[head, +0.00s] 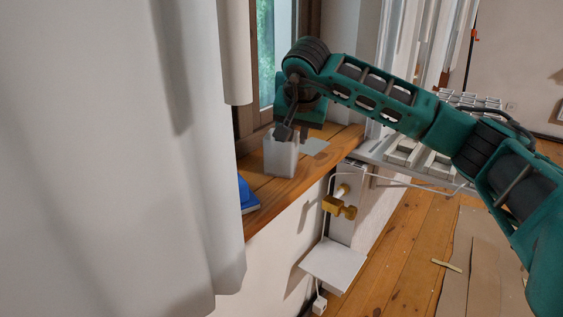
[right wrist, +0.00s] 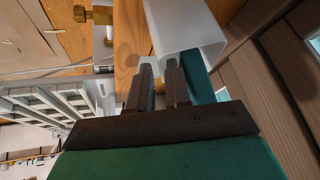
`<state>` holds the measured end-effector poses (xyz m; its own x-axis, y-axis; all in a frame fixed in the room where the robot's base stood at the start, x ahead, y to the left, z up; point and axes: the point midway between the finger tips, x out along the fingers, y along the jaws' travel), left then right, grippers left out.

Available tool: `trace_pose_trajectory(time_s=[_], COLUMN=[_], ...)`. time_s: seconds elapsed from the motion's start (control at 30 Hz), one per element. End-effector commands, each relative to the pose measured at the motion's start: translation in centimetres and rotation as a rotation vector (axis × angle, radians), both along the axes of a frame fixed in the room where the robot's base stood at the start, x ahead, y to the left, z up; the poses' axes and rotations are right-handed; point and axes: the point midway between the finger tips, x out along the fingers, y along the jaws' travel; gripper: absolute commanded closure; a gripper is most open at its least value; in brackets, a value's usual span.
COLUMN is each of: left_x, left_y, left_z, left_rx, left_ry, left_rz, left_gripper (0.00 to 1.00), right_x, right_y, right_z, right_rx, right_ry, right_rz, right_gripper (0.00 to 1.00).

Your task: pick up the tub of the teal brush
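A white, open-topped tub (head: 281,158) stands upright on the wooden window sill in the head view. In the right wrist view the tub (right wrist: 187,22) is at the top, its mouth towards the camera. My right gripper (head: 285,132) points down at its rim. In the right wrist view the gripper (right wrist: 160,74) has its fingers slightly apart, one outside the near wall and one overlapping the mouth. Contact is not clear. A teal surface (right wrist: 200,84) shows beside the right finger; I cannot tell whether it is the brush. My left gripper is out of view.
The wooden sill (head: 277,187) carries a blue object (head: 247,195) nearer the curtain and a flat grey piece (head: 314,147) behind the tub. A white curtain (head: 110,150) fills the left. A brass valve (head: 339,207) and a small white shelf (head: 334,263) are below the sill.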

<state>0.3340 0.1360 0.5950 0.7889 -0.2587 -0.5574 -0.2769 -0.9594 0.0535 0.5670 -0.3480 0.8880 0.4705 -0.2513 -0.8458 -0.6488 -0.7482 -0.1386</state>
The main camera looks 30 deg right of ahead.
Motion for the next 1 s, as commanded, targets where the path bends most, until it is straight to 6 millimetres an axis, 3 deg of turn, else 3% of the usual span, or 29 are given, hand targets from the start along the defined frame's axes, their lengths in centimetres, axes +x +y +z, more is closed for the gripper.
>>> trace_pose_trajectory(time_s=[0.3,0.5,1.0], left_x=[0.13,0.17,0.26], left_y=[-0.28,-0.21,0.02], left_z=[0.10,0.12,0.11], left_rx=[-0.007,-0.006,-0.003], left_ry=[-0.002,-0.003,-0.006], left_rz=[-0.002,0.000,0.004], left_gripper=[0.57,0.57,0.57], right_x=[0.39,0.38,0.37], right_y=[-0.19,-0.19,-0.20], right_z=[-0.64,-0.62,-0.57], right_rx=[0.001,0.001,0.001], right_ry=[-0.001,-0.001,-0.002], right_rz=[0.001,0.001,0.000], right_gripper=[0.82,1.00,1.00])
